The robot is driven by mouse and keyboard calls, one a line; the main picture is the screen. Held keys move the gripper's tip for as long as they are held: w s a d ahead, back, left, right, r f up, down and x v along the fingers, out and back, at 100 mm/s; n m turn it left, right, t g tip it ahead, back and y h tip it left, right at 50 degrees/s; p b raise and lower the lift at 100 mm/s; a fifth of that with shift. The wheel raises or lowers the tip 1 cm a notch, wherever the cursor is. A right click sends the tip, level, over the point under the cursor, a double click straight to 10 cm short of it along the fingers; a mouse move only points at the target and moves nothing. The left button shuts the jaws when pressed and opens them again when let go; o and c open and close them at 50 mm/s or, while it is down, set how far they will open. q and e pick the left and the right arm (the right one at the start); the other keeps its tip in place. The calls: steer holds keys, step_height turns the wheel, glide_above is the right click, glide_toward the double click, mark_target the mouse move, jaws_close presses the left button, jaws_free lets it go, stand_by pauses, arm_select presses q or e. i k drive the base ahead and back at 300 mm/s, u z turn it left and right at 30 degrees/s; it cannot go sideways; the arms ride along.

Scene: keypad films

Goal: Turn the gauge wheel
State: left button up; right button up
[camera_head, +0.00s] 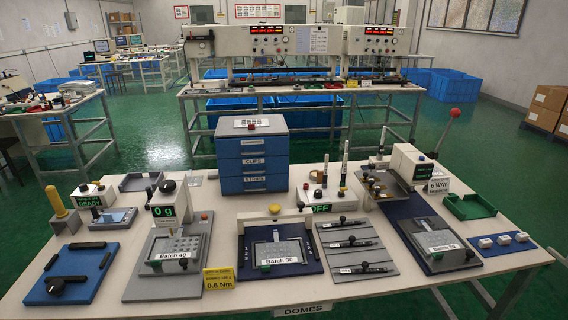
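A white gauge box with a green "0 g" readout (162,211) stands at the left of the table, at the back of a grey fixture (193,222). A round black knob (167,186) sits on top of it and looks like the wheel; its turn angle is too small to tell. A keypad plate labelled "Batch 40" (174,256) lies on the fixture in front of the gauge. Neither of my grippers shows in the view.
The white table (335,291) is crowded. A yellow-handled tool (60,205) and a blue tray (80,272) are left of the gauge. A blue drawer cabinet (253,158) stands behind, to the right. A yellow "0.6 Nm" card (219,279) is in front.

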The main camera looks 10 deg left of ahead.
mark_target(169, 186)
steer(key=u, duration=1.25)
